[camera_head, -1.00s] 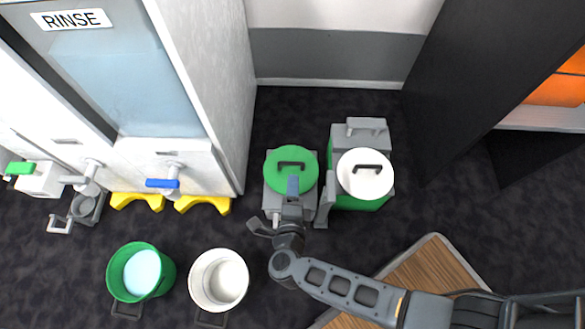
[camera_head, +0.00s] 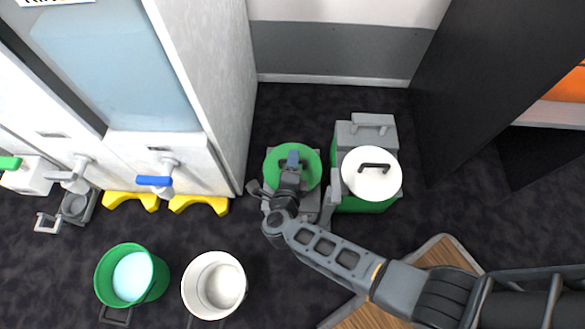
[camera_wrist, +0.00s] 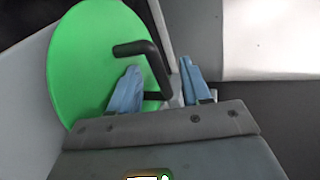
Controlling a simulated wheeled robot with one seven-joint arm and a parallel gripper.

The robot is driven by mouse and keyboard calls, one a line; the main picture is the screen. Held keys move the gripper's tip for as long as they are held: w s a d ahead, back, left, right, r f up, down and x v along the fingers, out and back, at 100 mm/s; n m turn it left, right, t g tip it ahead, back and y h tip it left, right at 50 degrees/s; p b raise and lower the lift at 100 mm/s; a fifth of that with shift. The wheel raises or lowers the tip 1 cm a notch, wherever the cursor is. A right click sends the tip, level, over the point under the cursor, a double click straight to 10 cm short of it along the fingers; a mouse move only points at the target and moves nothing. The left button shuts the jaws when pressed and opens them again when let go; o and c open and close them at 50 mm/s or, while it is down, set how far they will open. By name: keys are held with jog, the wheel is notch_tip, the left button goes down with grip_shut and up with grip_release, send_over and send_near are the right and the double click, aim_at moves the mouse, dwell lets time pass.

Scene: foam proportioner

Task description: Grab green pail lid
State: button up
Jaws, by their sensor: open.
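My gripper (camera_head: 292,160) is over the lid and hides the handle in the head view. In the wrist view my gripper (camera_wrist: 160,88) is open, its blue fingertips near the handle. The handle's bar appears to lie between or just beyond the fingertips; I cannot tell whether they touch it.
A green container with a white lid (camera_head: 372,180) and dark handle stands close at the right. A green bucket (camera_head: 152,265) and a white bucket (camera_head: 198,285) stand at lower left. The rinse machine (camera_head: 215,90) is at left, a dark cabinet (camera_head: 465,90) at right.

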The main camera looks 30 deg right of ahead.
grip_shut()
dwell(0.4)
